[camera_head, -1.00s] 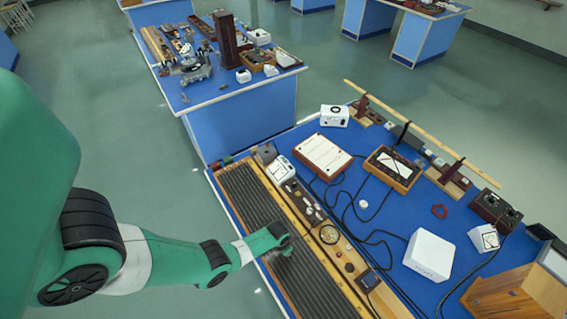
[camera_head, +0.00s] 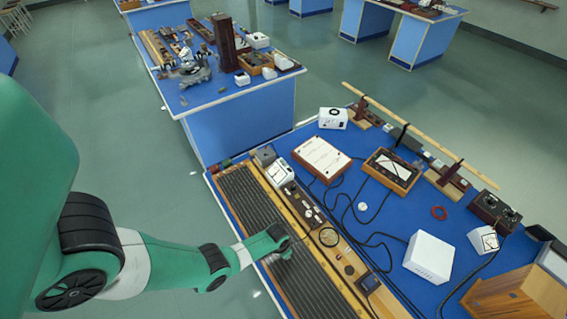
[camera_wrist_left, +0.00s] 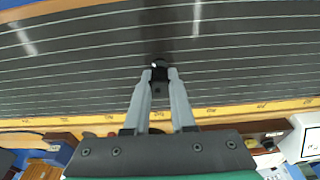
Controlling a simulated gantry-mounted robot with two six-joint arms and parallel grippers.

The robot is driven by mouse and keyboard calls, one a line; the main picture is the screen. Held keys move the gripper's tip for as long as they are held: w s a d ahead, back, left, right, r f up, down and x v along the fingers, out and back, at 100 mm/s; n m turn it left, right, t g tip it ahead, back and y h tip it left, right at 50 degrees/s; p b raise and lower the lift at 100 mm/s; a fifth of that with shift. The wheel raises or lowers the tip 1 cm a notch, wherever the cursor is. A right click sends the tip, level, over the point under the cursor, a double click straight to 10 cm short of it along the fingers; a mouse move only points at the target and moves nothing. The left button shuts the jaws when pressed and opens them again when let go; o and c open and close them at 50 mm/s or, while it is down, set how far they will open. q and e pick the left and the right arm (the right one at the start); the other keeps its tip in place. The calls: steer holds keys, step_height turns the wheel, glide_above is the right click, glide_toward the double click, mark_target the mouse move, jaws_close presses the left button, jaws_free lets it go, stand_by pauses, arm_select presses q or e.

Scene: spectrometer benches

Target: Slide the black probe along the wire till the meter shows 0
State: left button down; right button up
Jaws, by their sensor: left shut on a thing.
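The dark board (camera_head: 243,192) with several pale parallel wires lies along the left edge of the near bench. In the left wrist view the wires cross the dark surface (camera_wrist_left: 75,55). My left gripper (camera_head: 285,254) reaches over the board's right part; in the left wrist view its fingers (camera_wrist_left: 160,75) are shut on the small black probe (camera_wrist_left: 160,66). The probe is over the wires, but I cannot tell whether it touches one. A white meter (camera_head: 280,172) stands beside the board's far end; its reading is too small to tell. My right gripper is not in view.
Black cables, a white box (camera_head: 429,256), another white meter (camera_head: 484,239) and a wood-framed instrument (camera_head: 391,170) fill the blue bench top.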

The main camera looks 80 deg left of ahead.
arm_select(q)
steer(key=shift+s+f, duration=0.15)
steer(key=shift+s, duration=0.05)
steer(key=c, duration=0.7)
jaws_free()
steer(key=shift+d, duration=0.15)
